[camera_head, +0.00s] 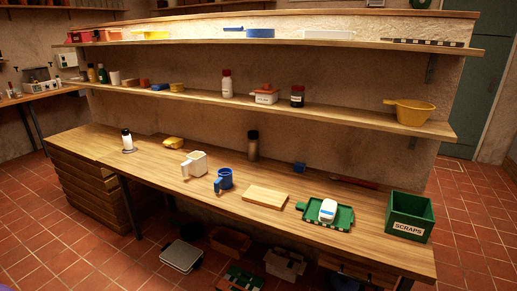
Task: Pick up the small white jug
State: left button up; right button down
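The small white jug (197,162) stands upright on the wooden workbench (160,160), left of the middle. Its handle points to the lower left. A blue jug or mug (225,179) stands just to its right and nearer the bench's front edge, with a small gap between them. Neither of my grippers shows in the head view.
A wooden board (265,196), a green tray (343,217) and a green scraps bin (410,211) are farther right. A shelf (200,96) runs above the bench.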

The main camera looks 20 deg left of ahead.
aim_at(196, 163)
jog(key=u, duration=1.3)
